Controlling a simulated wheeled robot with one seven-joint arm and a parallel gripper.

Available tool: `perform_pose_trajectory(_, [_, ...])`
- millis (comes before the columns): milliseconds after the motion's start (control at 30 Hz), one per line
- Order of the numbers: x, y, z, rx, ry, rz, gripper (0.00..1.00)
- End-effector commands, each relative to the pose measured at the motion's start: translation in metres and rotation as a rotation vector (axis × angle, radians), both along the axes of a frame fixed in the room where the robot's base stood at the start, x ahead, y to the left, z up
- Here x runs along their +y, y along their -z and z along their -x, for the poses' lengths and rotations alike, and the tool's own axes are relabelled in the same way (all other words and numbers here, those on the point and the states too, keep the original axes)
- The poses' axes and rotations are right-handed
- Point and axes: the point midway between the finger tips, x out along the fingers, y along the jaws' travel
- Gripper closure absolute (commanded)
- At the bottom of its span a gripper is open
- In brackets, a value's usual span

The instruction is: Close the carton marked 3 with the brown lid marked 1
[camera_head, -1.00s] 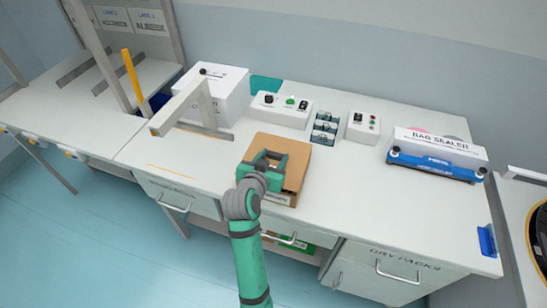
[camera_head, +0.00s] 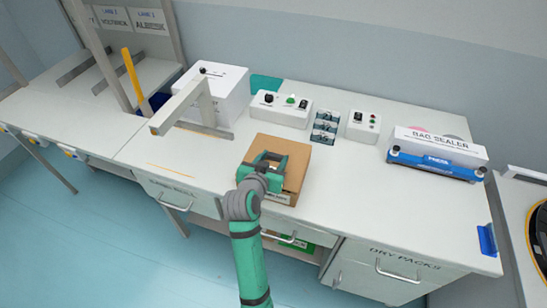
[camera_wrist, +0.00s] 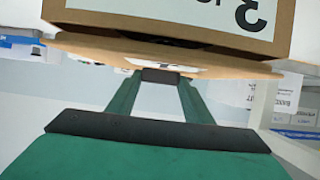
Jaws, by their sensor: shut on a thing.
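The brown lid (camera_head: 297,160) lies flat over the top of the brown carton (camera_head: 279,198) at the front middle of the bench. In the wrist view, which is upside down, the carton (camera_wrist: 150,12) shows a white label with a 3. The lid (camera_wrist: 85,46) runs along the carton's top edge; whether it is fully seated I cannot tell. My gripper (camera_head: 267,160) is over the lid and shut on it, and its fingertips meet the lid in the wrist view (camera_wrist: 160,75). The lid's marking is mostly hidden by the fingers.
Behind the carton stand a control box (camera_head: 281,109), small dark blocks (camera_head: 325,127) and a second control box (camera_head: 363,126). A bag sealer (camera_head: 437,160) is at the right, a white box (camera_head: 217,95) at the back left. The bench front right of the carton is clear.

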Motion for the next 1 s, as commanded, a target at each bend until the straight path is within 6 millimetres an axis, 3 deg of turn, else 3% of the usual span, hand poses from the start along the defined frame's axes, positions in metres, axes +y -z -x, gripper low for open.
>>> perform_pose_trajectory(600, [0.0, 0.013, 0.0, 0.0, 0.0, 0.001, 0.76])
perform_pose_trajectory(633, [0.0, 0.013, 0.0, -0.001, -0.001, 0.001, 0.52])
perform_pose_trajectory(700, [0.0, 0.013, 0.0, -0.001, -0.001, 0.0, 0.35])
perform_pose_trajectory(1000, [0.0, 0.013, 0.0, -0.001, -0.001, 0.0, 0.32])
